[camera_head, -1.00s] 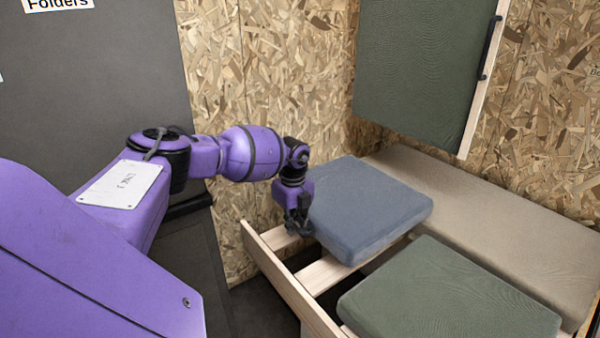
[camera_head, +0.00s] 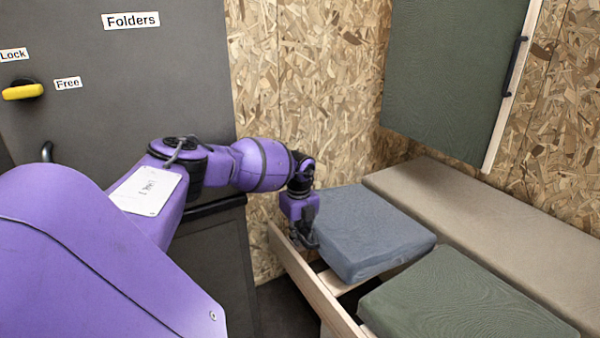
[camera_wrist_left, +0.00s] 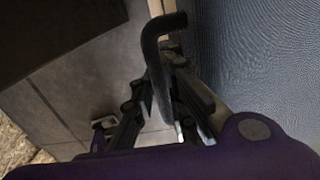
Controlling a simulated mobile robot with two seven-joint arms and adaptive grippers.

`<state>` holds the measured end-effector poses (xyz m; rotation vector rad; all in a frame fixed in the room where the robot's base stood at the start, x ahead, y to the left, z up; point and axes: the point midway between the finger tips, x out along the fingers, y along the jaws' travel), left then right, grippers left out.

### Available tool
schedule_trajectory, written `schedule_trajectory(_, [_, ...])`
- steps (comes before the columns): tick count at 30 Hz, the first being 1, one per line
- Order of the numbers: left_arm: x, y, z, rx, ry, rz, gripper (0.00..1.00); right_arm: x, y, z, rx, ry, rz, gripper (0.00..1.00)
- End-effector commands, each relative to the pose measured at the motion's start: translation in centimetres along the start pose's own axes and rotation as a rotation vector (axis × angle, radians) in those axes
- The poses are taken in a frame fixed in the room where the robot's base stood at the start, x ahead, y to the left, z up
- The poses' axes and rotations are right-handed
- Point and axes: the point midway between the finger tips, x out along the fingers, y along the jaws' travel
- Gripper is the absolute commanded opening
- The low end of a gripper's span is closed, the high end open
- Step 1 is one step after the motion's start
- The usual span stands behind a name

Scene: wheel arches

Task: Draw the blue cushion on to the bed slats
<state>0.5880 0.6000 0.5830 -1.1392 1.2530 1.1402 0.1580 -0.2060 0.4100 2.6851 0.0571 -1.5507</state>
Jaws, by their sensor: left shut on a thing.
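The blue cushion (camera_head: 370,230) lies flat over the pale wooden bed slats (camera_head: 337,283), with its near edge close to the front rail (camera_head: 305,278). Most of the slats are hidden under it. My left gripper (camera_head: 308,238) is at the cushion's left side. In the left wrist view, the gripper (camera_wrist_left: 175,125) is shut on a black bent bar (camera_wrist_left: 158,60), which looks like a handle on the cushion's side. The blue cushion's face (camera_wrist_left: 265,60) fills the right of that view. My right gripper is not in view.
A green cushion (camera_head: 465,300) lies just right of the blue one. A long beige cushion (camera_head: 480,215) lies behind both. A green panel (camera_head: 450,80) hangs above. A dark cabinet (camera_head: 225,265) stands left of the bed, with a dark floor gap between.

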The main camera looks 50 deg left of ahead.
Motion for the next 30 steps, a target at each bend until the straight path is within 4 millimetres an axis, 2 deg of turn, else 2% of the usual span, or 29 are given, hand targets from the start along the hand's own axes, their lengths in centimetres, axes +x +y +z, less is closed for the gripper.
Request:
schedule_trajectory(2, [-0.1,-0.1,0.0,-0.001,0.000,-0.002,0.00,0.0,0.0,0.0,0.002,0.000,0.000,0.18])
schedule_trajectory(3, [-0.1,-0.1,0.0,-0.001,0.000,-0.002,0.12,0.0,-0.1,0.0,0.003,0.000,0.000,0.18])
schedule_trajectory(8, [-0.1,-0.1,0.0,-0.001,0.000,-0.002,0.33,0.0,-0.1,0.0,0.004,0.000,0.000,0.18])
schedule_trajectory(20, [-0.6,-0.1,0.1,-0.001,-0.001,-0.002,0.34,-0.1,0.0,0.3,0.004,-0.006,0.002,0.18])
schedule_trajectory(23, [-1.9,-0.1,0.1,0.000,-0.002,-0.004,0.34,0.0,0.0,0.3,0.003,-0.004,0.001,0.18])
schedule_trajectory(30, [-7.0,-0.1,0.1,0.000,-0.003,-0.005,0.34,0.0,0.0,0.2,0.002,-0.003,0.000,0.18])
